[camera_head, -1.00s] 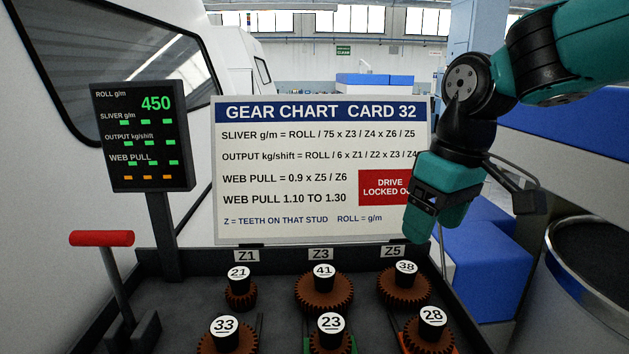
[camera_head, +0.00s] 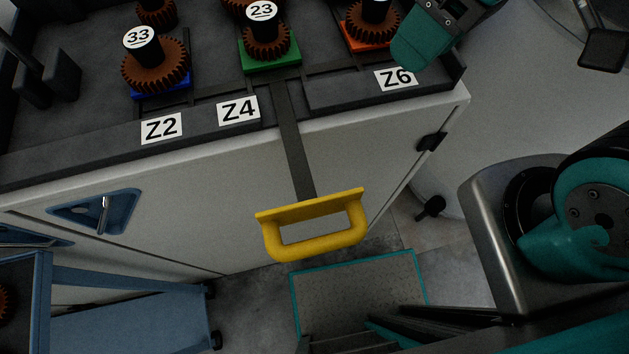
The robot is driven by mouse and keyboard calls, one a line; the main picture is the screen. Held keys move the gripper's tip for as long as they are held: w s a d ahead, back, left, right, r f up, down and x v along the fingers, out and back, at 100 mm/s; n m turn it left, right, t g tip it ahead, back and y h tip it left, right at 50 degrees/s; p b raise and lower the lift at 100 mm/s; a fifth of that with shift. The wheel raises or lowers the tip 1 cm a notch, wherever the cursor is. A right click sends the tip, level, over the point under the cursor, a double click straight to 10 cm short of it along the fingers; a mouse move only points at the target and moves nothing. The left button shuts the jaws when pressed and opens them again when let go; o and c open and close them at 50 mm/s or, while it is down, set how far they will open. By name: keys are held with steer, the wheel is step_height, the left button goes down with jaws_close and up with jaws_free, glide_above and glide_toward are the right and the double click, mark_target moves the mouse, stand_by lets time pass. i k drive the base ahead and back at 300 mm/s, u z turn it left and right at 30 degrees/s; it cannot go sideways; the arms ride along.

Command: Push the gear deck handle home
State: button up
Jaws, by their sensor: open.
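The yellow gear deck handle (camera_head: 318,240) hangs at the front of the white cabinet. It sits on the near end of a dark flat bar (camera_head: 291,140) that runs from the deck (camera_head: 215,108) between the Z4 and Z6 labels. The handle stands out over the floor, clear of the deck edge. My gripper (camera_head: 425,40) is at the top right, over the deck's right end near the Z6 label, cut off by the frame's top edge. It is open, and apart from the handle.
Gears sit on blue (camera_head: 162,92), green (camera_head: 270,60) and orange (camera_head: 366,38) bases on the deck. A blue cart (camera_head: 130,320) stands at lower left. A blue recessed latch (camera_head: 97,211) is on the cabinet front.

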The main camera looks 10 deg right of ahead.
mark_target(309, 206)
steer(key=k, duration=0.75)
steer(key=u, duration=0.7)
steer(key=i, duration=0.5)
steer(key=z, duration=2)
steer(key=k, duration=1.5)
steer(key=u, duration=0.3)
